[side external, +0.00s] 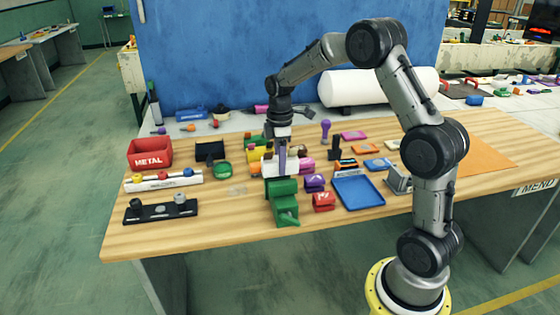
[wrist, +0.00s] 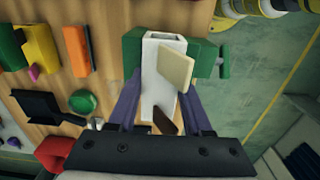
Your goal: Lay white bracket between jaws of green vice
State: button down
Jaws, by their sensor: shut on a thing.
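The green vice (side external: 284,206) stands near the front of the wooden table; in the wrist view its green parts (wrist: 205,60) show on both sides of the white bracket. The white bracket (wrist: 155,85) is a long block, held between the purple fingers of my gripper (wrist: 160,88). A cream piece (wrist: 175,68) and a dark brown piece (wrist: 167,122) show against it. I cannot tell whether the bracket touches the vice.
A blue tray (side external: 358,192), a red block (side external: 323,202) and a purple block (side external: 314,183) lie right of the vice. A green round piece (side external: 222,170), a black holder (side external: 160,211) and a red METAL bin (side external: 150,152) are to the left. Bare wood lies front left of the vice.

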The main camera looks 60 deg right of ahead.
jog(key=shift+f, duration=0.2)
dwell(0.5)
jog(key=shift+f, duration=0.95)
jog(key=shift+s+f, duration=0.15)
jog(key=shift+f, duration=0.35)
jog(key=shift+s+a+f, duration=0.1)
jog(key=shift+f, duration=0.5)
jog(key=shift+c, duration=1.2)
grip_release()
jog(key=shift+a, duration=0.1)
jog(key=shift+w+r, duration=0.2)
jog(key=shift+r, duration=2.5)
jog(key=shift+r, duration=0.1)
